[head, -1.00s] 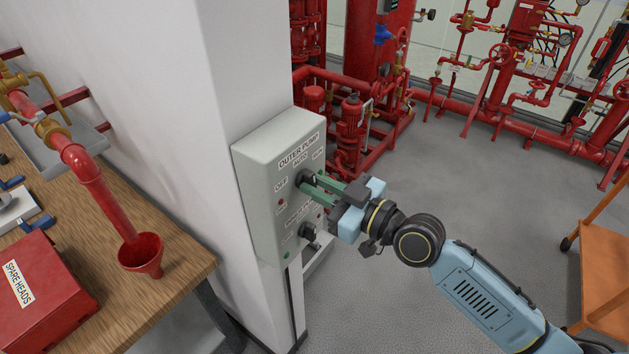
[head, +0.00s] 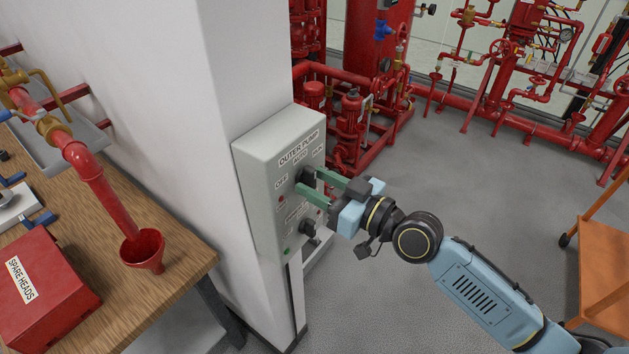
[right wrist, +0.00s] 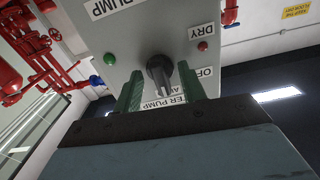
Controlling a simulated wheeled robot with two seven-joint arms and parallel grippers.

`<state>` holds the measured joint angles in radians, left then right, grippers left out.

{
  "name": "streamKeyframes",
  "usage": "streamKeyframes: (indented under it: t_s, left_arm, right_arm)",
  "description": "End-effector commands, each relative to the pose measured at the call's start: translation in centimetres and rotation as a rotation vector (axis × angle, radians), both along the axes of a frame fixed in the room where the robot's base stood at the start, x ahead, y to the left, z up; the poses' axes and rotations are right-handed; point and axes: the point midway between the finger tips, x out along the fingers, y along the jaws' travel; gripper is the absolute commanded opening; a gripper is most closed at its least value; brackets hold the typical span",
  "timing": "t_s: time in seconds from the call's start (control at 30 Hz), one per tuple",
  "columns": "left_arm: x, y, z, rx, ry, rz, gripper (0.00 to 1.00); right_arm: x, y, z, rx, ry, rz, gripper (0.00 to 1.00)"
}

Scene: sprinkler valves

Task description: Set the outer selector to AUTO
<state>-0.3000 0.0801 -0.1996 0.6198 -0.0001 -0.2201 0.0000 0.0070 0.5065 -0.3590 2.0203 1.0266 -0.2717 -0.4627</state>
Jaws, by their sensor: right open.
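The outer selector (head: 306,176) is a black knob under the OUTER PUMP label on the grey control box (head: 262,165). In the right wrist view, the knob (right wrist: 160,75) sits between my open green fingers, apart from both. There its handle seems to point down toward the partly hidden AUTO label, away from OFF. My right gripper (head: 313,185) is open and empty just in front of the knob. The RUN side is hidden by a finger in the wrist view. My left gripper does not show.
A second black knob (head: 308,229) is lower on the box, close below my fingers. The white pillar (head: 220,70) carries the box. A wooden bench (head: 180,262) with a red SPARE HEADS box (head: 45,290) is at left. Open floor (head: 470,180) lies right.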

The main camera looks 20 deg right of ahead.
Motion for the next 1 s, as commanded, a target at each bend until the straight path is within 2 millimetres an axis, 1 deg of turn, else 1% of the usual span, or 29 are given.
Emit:
streamKeyframes:
  t_s: [0.17,0.7,1.0]
  left_arm:
    - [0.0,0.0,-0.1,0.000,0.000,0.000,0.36]
    - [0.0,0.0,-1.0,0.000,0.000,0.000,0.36]
    - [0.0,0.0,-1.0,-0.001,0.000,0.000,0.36]
  right_arm:
    - [-0.3,-0.3,0.0,-0.002,-0.001,0.000,0.41]
    - [-4.4,-3.4,-0.1,-0.002,0.000,0.000,0.41]
    - [-4.7,-3.7,0.1,0.000,-0.001,0.000,0.41]
